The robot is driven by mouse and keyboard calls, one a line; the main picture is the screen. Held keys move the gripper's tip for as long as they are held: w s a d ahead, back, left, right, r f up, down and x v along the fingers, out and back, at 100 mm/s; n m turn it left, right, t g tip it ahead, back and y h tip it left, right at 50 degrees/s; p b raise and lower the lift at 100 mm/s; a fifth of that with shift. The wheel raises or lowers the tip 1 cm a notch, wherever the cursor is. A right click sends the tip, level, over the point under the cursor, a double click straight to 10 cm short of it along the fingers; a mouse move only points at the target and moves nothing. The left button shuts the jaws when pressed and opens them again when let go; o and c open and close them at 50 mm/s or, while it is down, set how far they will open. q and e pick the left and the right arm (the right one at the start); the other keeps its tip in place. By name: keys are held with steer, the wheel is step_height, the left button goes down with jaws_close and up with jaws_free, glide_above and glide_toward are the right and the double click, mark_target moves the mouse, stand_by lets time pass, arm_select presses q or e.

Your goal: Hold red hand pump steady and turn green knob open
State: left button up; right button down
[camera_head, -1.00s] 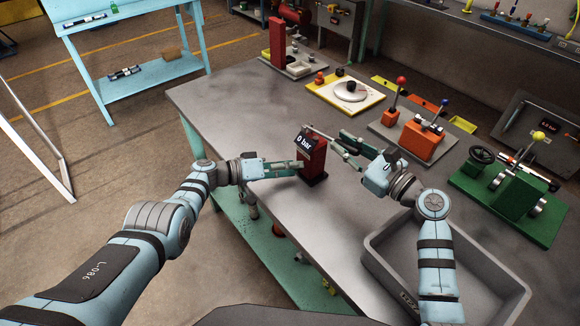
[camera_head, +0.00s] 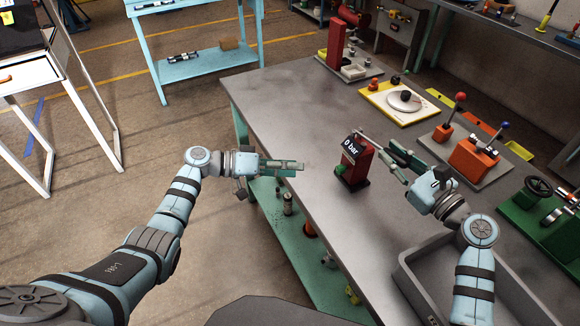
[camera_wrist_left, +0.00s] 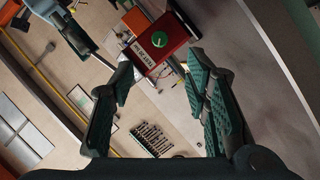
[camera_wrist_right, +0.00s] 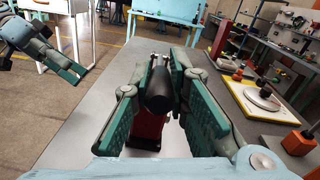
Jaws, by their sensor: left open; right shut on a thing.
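The red hand pump (camera_head: 355,163) stands upright on the grey workbench, its display reading "0 bar". The green knob (camera_head: 341,170) is on its left-facing side. In the left wrist view the knob (camera_wrist_left: 159,39) shows clearly on the red face of the pump, beyond the fingertips. My left gripper (camera_head: 300,167) is open and empty, left of the pump with a clear gap to it. My right gripper (camera_head: 386,152) is right of the pump, shut on the pump's handle. In the right wrist view the black handle grip (camera_wrist_right: 158,92) lies between the fingers.
A grey bin (camera_head: 408,280) stands at the front right, below my right arm. The bench is bare behind the pump.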

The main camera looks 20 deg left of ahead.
arm_select(q)
steer(key=shift+s+f, duration=0.85)
steer(key=shift+f, duration=0.3)
steer(key=m+t+y, duration=0.2)
steer(key=m+y, duration=0.1)
steer(key=m, duration=0.3)
glide_toward(338, 170)
steer(key=shift+y, duration=0.3)
steer(key=x, duration=0.9)
steer(key=shift+d+r, duration=0.1)
steer(key=shift+r, duration=0.05)
steer(key=shift+c, duration=0.3)
jaws_close()
